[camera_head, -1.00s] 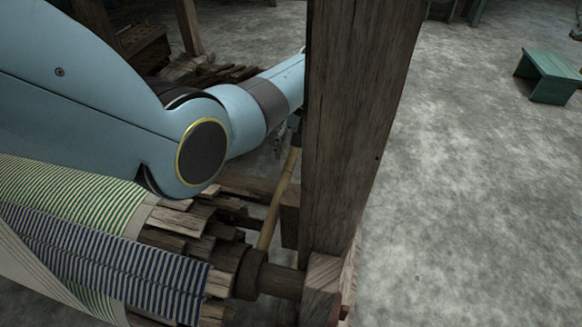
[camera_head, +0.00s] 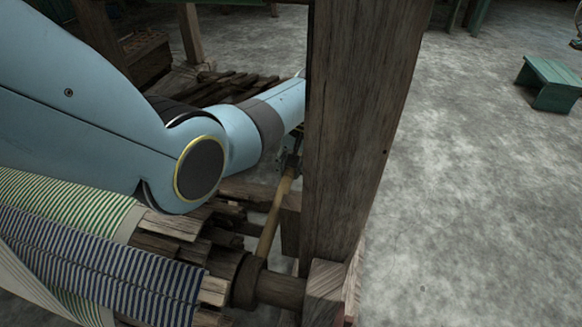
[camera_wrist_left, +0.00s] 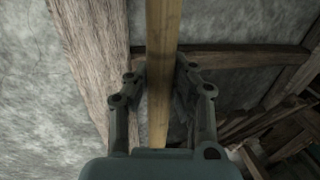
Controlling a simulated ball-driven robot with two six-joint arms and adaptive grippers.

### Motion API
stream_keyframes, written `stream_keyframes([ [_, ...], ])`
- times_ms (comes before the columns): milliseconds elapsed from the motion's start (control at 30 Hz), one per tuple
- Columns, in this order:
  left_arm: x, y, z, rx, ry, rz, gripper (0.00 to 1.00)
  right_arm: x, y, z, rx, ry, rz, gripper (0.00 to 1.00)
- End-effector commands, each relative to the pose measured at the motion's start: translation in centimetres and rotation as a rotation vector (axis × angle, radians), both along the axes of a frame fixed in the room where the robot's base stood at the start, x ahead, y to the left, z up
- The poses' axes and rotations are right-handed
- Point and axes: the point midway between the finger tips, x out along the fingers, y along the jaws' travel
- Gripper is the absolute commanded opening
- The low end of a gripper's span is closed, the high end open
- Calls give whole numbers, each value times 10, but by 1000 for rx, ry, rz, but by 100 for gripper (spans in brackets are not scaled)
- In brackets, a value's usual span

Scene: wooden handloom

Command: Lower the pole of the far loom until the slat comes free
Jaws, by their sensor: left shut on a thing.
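The pole (camera_head: 274,214) is a thin yellowish wooden rod. In the head view it rises at a slant from the dark collar of the cloth roller (camera_head: 247,281) to my left gripper (camera_head: 291,160), partly hidden behind the thick post. In the left wrist view the pole (camera_wrist_left: 160,80) runs up the middle between the two fingers of my left gripper (camera_wrist_left: 160,85), which is shut on it. Wooden slats (camera_head: 175,224) ring the roller under the striped cloth. Which slat the task means, I cannot tell. My right gripper is not in view.
A thick upright post (camera_head: 358,130) stands right of the pole and hides part of my left wrist. Striped cloth (camera_head: 100,255) covers the roller at lower left. A green stool (camera_head: 550,82) stands on open grey floor at right.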

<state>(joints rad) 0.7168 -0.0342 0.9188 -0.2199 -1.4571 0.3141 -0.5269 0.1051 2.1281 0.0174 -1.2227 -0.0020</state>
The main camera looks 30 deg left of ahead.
Motion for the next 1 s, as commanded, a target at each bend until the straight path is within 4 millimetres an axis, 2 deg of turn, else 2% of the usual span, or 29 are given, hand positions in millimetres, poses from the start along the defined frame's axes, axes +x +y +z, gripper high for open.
stream_keyframes([
  [367,0,0,0,0,1,1,0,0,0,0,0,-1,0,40],
  [467,0,0,-5,-3,13,1,0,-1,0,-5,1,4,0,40],
  [600,0,0,-29,-20,80,1,0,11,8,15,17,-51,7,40],
  [733,-1,-1,-45,-36,135,1,0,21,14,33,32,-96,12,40],
  [867,-1,-2,-48,-45,161,1,0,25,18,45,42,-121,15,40],
  [1000,1,-3,-45,-47,162,0,0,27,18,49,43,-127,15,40],
])
